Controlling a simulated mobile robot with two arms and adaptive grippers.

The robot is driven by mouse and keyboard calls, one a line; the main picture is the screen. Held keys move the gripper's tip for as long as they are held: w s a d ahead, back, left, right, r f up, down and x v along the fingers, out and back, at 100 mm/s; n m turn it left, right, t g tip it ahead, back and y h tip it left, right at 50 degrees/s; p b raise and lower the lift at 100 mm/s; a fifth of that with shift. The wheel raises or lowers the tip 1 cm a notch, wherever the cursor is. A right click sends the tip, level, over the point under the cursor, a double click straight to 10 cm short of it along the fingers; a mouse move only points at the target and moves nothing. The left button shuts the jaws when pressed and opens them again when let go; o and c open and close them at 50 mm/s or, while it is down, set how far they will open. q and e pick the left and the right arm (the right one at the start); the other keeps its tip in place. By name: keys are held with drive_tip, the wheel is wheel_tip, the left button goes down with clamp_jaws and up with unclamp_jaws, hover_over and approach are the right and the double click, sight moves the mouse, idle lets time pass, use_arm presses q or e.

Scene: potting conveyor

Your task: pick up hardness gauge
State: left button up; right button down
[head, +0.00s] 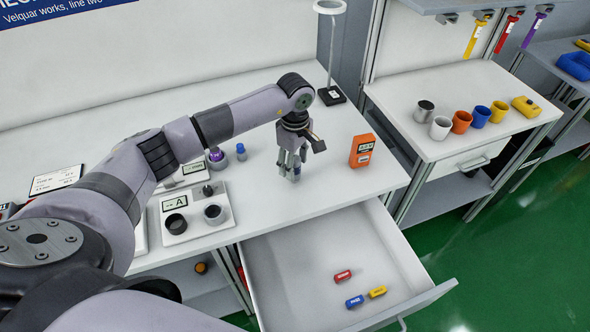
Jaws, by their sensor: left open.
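My left gripper (290,172) points down over the white bench, left of an orange handheld device. It is open, and its fingers stand close to the bench top. A small purple-grey item (296,171) shows partly between or behind the fingers; they hide most of it. The orange device (362,151) stands upright with a small display on its face, apart from the gripper. No label I can read says which item is the hardness gauge. A purple-topped item (217,155) and a small blue one (241,151) stand left of the gripper. My right gripper is not in view.
An open drawer (290,290) below the bench holds red, blue and yellow small blocks. A white fixture (196,214) with dark round parts is at the left. A ring lamp (330,8) stands behind. Several cups (461,121) are on the right bench.

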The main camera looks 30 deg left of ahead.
use_arm(q)
drive_tip(key=shift+c, duration=0.3)
clamp_jaws()
idle(0.3)
